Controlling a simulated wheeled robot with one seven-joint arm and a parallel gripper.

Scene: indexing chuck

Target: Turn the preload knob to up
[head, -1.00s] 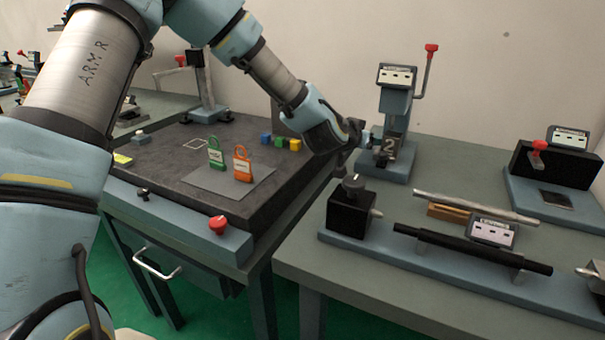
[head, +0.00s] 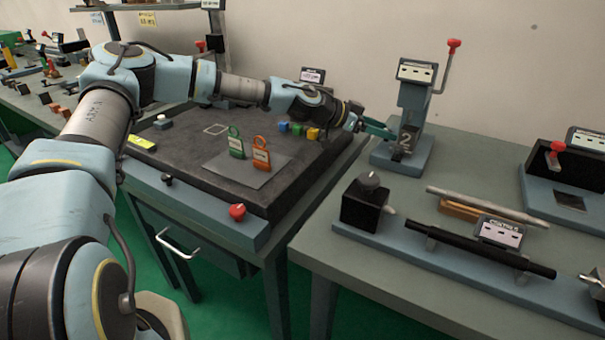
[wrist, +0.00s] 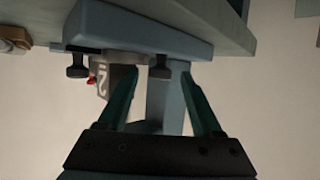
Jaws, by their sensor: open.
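My gripper (head: 378,130) is at the left side of the upright stand (head: 414,98) with a tilted display and a red-tipped lever. In the wrist view my gripper (wrist: 163,82) is open, with its two green fingers spread and nothing visibly held. The blue-grey column of the stand (wrist: 166,100) shows between the fingers. A dark knob (wrist: 160,66) lies near the fingertips, and a second dark knob (wrist: 77,64) is further left. A "2" plate (head: 405,141) is on the stand. No readable label shows which knob is the preload knob, and its setting cannot be read.
On the right bench, a black block with a round dark knob (head: 369,182) and a black bar (head: 480,250) stand in front. A gap separates the tables.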

